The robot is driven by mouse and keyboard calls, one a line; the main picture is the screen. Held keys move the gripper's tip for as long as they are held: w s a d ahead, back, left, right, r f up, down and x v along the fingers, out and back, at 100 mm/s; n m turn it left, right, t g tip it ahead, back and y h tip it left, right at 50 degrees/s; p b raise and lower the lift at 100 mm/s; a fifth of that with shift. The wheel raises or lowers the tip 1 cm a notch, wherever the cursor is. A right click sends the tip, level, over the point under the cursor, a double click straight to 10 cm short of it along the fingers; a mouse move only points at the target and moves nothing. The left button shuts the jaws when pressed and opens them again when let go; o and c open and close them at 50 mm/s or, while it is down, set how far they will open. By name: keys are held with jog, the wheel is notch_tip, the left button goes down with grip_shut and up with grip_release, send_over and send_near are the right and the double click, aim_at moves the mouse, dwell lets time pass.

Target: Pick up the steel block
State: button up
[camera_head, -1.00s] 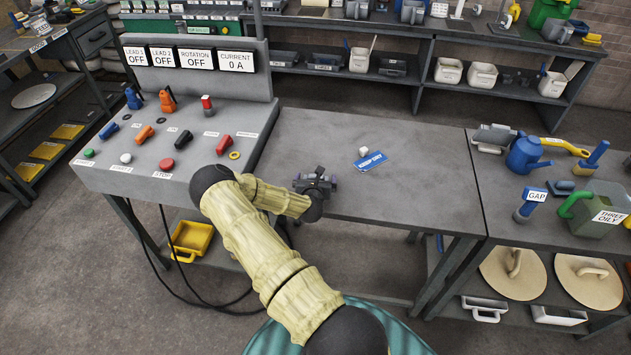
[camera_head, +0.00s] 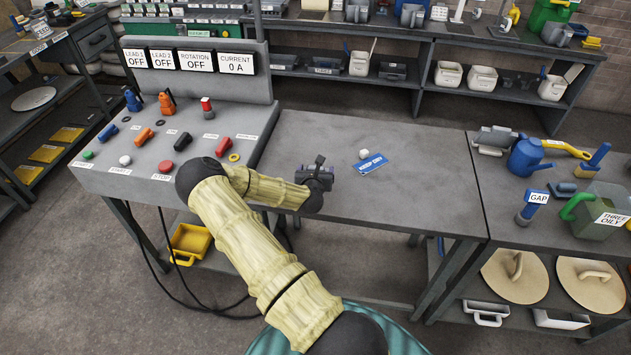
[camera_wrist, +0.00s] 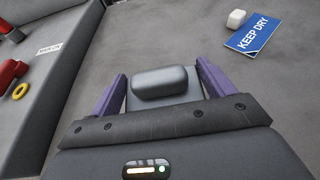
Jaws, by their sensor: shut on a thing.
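My gripper (camera_wrist: 162,92) is over the bare grey bench top, its two purple fingers on either side of a grey steel block (camera_wrist: 160,82) with rounded edges. It is shut on the block. The block sits level between the fingers in the wrist view. In the head view my gripper (camera_head: 318,163) is over the left part of the bench, and I cannot make out the block there. I cannot tell how far the block is above the bench.
A blue KEEP DRY sign (camera_head: 371,164) and a small white block (camera_head: 364,153) lie beyond my gripper to the right. The control panel (camera_head: 185,135) with switches and buttons stands at the left. A blue watering can (camera_head: 526,156) is on the right bench. The middle bench is otherwise clear.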

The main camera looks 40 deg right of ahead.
notch_tip(320, 180, up, 5)
jog(key=shift+r+b, duration=0.1)
jog(key=shift+b, duration=0.25)
jog(key=shift+o, duration=1.4)
jog(key=c, duration=0.7)
jog(key=shift+o, duration=0.2)
